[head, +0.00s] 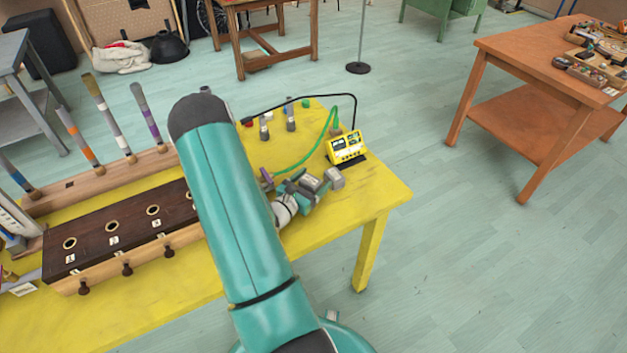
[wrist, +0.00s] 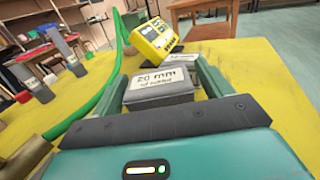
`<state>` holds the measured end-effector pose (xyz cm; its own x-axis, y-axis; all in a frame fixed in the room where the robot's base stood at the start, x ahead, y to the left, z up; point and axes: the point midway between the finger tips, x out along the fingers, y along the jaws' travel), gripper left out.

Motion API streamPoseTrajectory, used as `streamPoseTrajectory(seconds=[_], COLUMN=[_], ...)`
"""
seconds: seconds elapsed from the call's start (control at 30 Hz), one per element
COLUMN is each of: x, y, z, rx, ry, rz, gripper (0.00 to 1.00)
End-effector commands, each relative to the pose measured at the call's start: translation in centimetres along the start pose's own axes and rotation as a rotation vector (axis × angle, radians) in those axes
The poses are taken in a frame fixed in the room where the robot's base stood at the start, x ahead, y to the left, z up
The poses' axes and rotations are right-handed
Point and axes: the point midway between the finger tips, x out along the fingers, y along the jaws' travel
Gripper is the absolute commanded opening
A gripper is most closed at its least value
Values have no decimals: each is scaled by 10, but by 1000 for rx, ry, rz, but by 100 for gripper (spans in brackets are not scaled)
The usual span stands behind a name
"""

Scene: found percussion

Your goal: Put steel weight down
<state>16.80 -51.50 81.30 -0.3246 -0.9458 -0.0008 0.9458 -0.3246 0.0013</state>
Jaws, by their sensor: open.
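A grey block with a pale label reading "20 mm" (wrist: 160,86) sits between my gripper's fingers (wrist: 160,78) in the wrist view. It looks like the steel weight, but I cannot read the rest of its label. My gripper is open, with one finger on each side of the block. The head view shows my gripper (head: 305,190) low over the yellow table (head: 385,188). A second grey block (head: 335,177) stands just beyond the fingers, and its labelled top (wrist: 190,60) shows in the wrist view. Whether the fingers touch the nearer block is unclear.
A yellow meter box (head: 345,146) with a green cable (head: 305,160) stands behind the blocks. Small grey pieces (head: 291,120) stand farther back. A dark wooden board with holes (head: 110,235) and a rack of sticks lie left. The table's right corner is clear.

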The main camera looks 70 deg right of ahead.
Motion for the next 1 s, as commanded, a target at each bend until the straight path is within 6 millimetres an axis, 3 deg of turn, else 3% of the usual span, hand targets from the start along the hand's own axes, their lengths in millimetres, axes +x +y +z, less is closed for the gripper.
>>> streamPoseTrajectory(seconds=[0.2,0.4,1.0], x=[-40,-64,-67], y=[2,1,0], z=[0,0,0], rx=[-2,-2,-1], ry=[1,0,0], rz=[6,3,2], gripper=[78,78,78])
